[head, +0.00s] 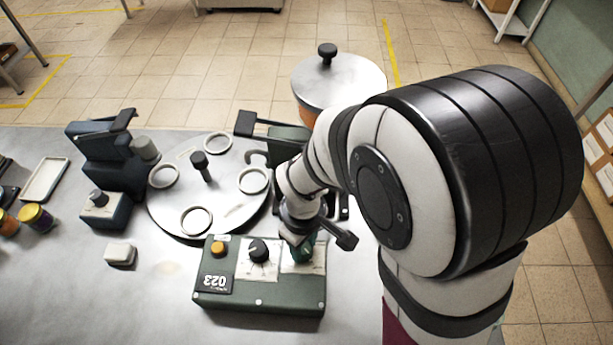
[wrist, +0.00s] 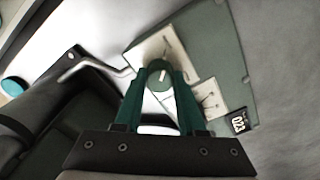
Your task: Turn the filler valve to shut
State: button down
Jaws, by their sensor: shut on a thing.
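The dark green control box (head: 260,290) marked 023 stands at the front of the table. A green round knob (wrist: 157,70) with a white pointer line sits on its plate in the wrist view; I take it for the filler valve. My gripper (head: 302,252) points down over the box's right end. In the wrist view my gripper's green fingers (wrist: 160,84) are shut on the knob from both sides. In the head view my gripper hides most of the knob. The plate's writing is too small to read.
A black dial (head: 258,250) and an orange button (head: 218,248) are on the same box, left of my gripper. Behind is a round turntable (head: 230,215) with several rings. A lidded hopper (head: 338,80) stands behind my arm. Bare table lies front left.

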aim_at(304, 247)
jog(key=shift+n, duration=0.3)
dwell(0.4)
jog(key=c, duration=0.5)
grip_release()
notch_tip(304, 247, up, 16)
jog(key=shift+f, duration=0.1)
jog(key=s+d+f+m+y, duration=0.1)
jog(key=s+d+f+m, duration=0.1)
jog(key=s+d+m, duration=0.6)
jog(key=s+m, duration=0.4)
jog(key=m, duration=0.4)
jog(key=shift+s+d+f+m+y, duration=0.2)
jog(key=shift+s+d+m+y, duration=0.1)
jog(key=shift+d+m+y, duration=0.1)
